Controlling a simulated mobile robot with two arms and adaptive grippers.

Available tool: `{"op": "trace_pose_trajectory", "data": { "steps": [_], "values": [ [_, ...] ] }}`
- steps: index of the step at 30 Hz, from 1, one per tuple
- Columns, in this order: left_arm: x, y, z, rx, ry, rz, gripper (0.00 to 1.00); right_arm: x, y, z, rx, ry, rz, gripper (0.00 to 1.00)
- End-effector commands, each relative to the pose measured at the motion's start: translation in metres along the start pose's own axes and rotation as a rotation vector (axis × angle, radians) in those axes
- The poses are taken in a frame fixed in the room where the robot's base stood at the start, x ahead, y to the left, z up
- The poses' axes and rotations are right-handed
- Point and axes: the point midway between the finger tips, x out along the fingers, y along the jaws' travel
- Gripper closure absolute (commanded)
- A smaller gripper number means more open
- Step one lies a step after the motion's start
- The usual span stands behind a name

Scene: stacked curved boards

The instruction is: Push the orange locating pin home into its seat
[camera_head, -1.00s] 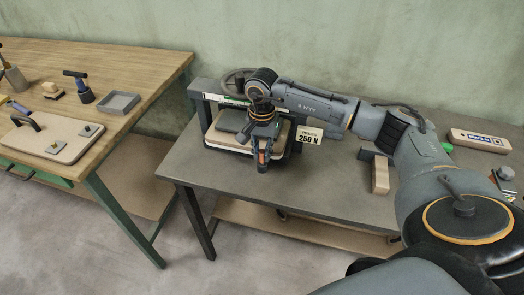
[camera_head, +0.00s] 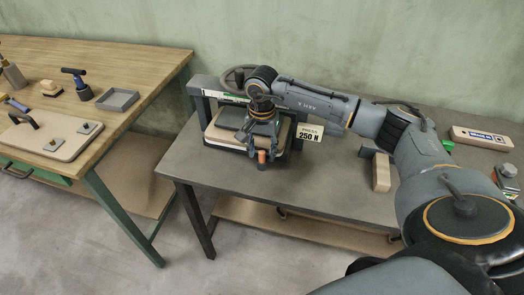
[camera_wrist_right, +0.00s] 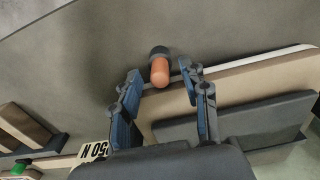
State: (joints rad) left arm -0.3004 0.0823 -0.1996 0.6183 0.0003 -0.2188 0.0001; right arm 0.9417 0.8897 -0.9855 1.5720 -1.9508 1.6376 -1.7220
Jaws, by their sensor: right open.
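The orange locating pin (camera_head: 262,157) stands at the front edge of the stacked boards (camera_head: 226,139) in the press. In the right wrist view the pin (camera_wrist_right: 160,72) has a rounded orange end and a dark collar at its other end. My right gripper (camera_head: 264,141) is open at the pin. In the wrist view its fingertips (camera_wrist_right: 160,76) are spread on either side of the pin, with visible gaps and nothing held. The seat is hidden, so I cannot tell how deep the pin sits. My left gripper is not in view.
The press frame (camera_head: 202,88) surrounds the boards, with a "250 N" sign (camera_head: 309,133) at its right. A wooden block (camera_head: 381,172) stands on the grey table (camera_head: 330,180). A wooden bench (camera_head: 150,65) with tools is at left. The table's front middle is clear.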

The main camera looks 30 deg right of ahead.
Motion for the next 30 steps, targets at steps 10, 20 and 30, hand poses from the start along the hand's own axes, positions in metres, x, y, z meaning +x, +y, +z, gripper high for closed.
{"op": "trace_pose_trajectory", "data": {
  "steps": [10, 20, 30],
  "values": [
    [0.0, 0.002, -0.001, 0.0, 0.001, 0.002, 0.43, -0.069, -0.001, -0.001, 0.0, 0.004, -0.005, 0.55],
    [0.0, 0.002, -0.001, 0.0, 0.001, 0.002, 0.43, -0.112, 0.0, 0.0, 0.0, 0.002, -0.003, 0.55],
    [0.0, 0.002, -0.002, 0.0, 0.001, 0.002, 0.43, -0.115, 0.0, 0.0, 0.0, 0.0, -0.001, 0.55]
  ]
}}
